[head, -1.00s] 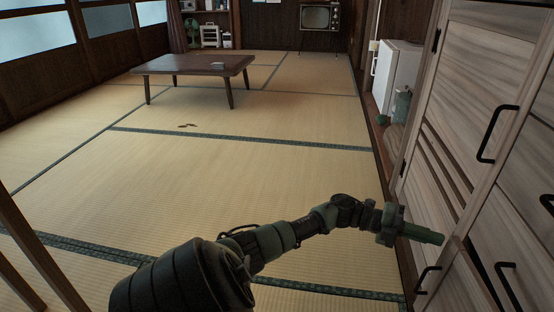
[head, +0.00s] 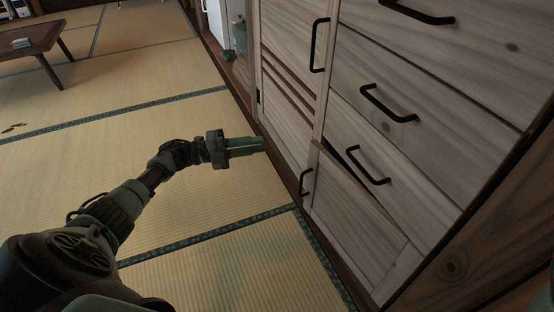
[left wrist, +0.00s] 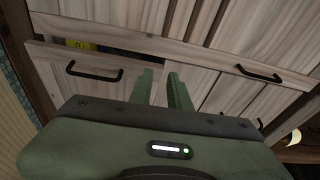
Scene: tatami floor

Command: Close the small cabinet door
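The small cabinet door (head: 350,210) is low in the wooden cabinet, below the drawers, with a black handle (head: 306,182) on its left edge. It stands ajar, with a dark gap along its top edge. My left gripper (head: 262,146) is left of this door, in front of the lower part of the tall slatted door (head: 286,115). Its fingers are a little apart and empty; the left wrist view also shows the gap between them (left wrist: 163,88). Whether they touch the cabinet I cannot tell. My right gripper is not in view.
Drawers (head: 400,70) with black handles stand above the small door. In the left wrist view a yellow thing (left wrist: 82,45) shows in a dark gap. A low table (head: 30,45) stands far left.

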